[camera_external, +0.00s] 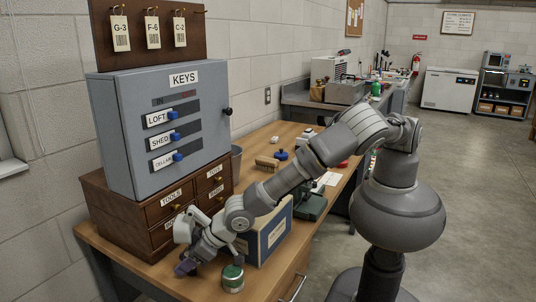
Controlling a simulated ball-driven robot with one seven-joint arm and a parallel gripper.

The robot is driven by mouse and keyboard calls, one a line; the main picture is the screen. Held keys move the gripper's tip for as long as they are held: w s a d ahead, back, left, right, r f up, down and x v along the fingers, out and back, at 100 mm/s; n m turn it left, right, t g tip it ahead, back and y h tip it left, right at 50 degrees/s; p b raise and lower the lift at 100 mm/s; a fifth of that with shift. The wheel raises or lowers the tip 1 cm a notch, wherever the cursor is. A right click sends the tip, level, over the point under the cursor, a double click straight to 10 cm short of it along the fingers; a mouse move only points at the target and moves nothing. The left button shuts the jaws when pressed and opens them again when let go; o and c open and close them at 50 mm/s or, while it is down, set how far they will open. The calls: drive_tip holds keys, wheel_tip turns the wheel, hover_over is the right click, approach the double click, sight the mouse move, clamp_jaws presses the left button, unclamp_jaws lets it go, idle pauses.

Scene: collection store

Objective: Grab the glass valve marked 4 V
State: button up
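I cannot make out a glass valve marked 4 V in this view. My gripper (190,258) is low over the near end of the wooden desk, in front of the drawer chest. A small dark purplish piece (185,267) shows at its tip; I cannot tell whether it is a fingertip or a separate object. The finger gap is too small and too much covered to read. A small round green-and-white container (232,278) stands on the desk just right of my gripper, apart from it.
A blue box (266,236) with a pale label stands behind my forearm. The grey KEYS cabinet (162,128) sits on a wooden drawer chest (162,212) at left. A brush (267,163), a blue item (281,155) and a dark green device (312,205) are farther back on the desk (130,256).

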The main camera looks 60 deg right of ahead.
drive_tip(key=shift+c, duration=1.2)
